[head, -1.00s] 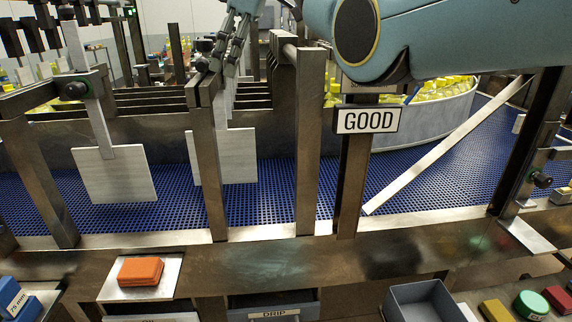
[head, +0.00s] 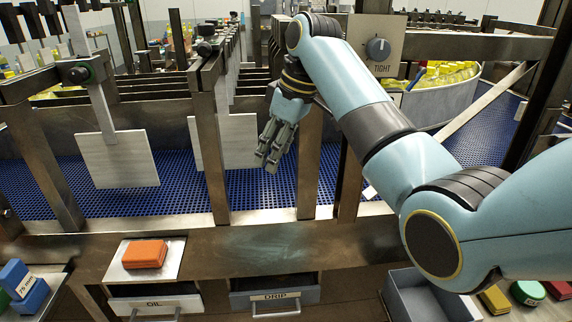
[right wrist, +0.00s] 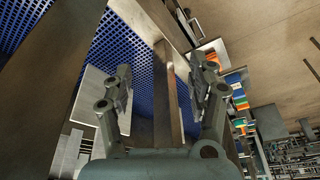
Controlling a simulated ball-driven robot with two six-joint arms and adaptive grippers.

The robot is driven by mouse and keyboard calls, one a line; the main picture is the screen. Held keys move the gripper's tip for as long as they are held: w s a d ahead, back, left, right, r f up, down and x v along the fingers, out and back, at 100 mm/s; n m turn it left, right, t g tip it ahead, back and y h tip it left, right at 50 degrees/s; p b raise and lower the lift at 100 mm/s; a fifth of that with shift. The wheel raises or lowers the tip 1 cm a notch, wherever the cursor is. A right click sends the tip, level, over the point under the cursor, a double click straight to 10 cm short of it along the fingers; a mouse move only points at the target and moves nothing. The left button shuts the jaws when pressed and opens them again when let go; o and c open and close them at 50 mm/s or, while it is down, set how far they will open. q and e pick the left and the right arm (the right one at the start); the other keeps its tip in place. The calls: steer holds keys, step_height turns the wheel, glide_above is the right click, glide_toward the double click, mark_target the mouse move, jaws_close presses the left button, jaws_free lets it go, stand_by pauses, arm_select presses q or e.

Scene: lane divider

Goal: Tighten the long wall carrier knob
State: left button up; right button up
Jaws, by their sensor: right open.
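A dark round knob (head: 205,47) sits on top of the middle carrier, whose pale hanging plate (head: 228,142) is partly behind a steel post. Another dark knob (head: 79,74) is on the left carrier, with its own pale plate (head: 118,160). I cannot tell by label which is the long wall carrier. A grey dial (head: 378,48) marked TIGHT stands behind my right arm. My right gripper (head: 268,160) points down, open and empty, lower right of the middle knob and apart from it. It also shows in the right wrist view (right wrist: 162,85). My left gripper is not visible.
Steel posts and a front rail (head: 250,250) enclose the blue mesh belt (head: 180,195). An orange block (head: 145,254) lies on a plate in front. OIL (head: 155,303) and DRIP (head: 275,297) drawers are below. A grey bin (head: 425,298) is at lower right.

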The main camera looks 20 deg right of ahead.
steer(key=shift+s+d+f+m, duration=0.15)
steer(key=shift+s+d+f, duration=0.05)
steer(key=shift+s+f, duration=0.4)
steer(key=shift+s+d+f+m, duration=0.15)
steer(key=shift+s+d+f, duration=0.05)
steer(key=shift+s+f, duration=0.4)
steer(key=s+d+f+m+g+b, duration=0.15)
steer(key=s+f+b, duration=0.35)
steer(key=s+f, duration=0.75)
steer(key=s+d+f+g+h+b, duration=0.15)
steer(key=s+f+b, duration=0.35)
steer(key=f, duration=1.4)
steer(key=s+f+m+g+b, duration=0.15)
steer(key=s+f+b, duration=0.6)
steer(key=f, duration=0.85)
steer(key=s+d+f+m+t+h+b, duration=0.1)
steer(key=s+d+f+m+b, duration=0.1)
steer(key=s+f, duration=1)
steer(key=s+d+f+m+t+b, duration=0.1)
steer(key=s+d+f+b, duration=0.3)
steer(key=s+f, duration=0.9)
steer(key=shift+s+m+t+h+b, duration=0.35)
steer(key=shift+s+m+t+b, duration=0.1)
steer(key=shift+s, duration=1.05)
